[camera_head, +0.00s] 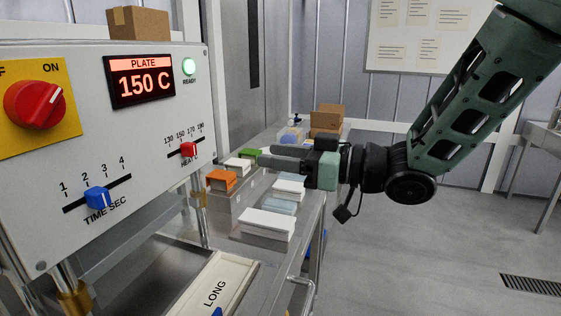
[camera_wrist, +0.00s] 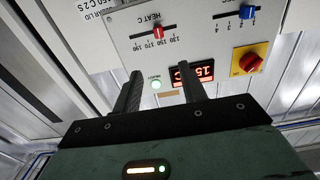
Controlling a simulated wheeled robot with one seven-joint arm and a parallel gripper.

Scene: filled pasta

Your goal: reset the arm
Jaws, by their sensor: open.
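My gripper (camera_head: 291,158) is in the air at the middle of the head view, level and pointing left, above the side table with the boxes. It is open. In the wrist view the two dark fingers (camera_wrist: 158,88) stand apart with nothing between them. The control panel (camera_head: 130,215) fills the left of the head view and also shows upside down in the wrist view (camera_wrist: 205,45). My gripper is to the right of the panel and apart from it.
The red main knob (camera_head: 35,104) points toward ON.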

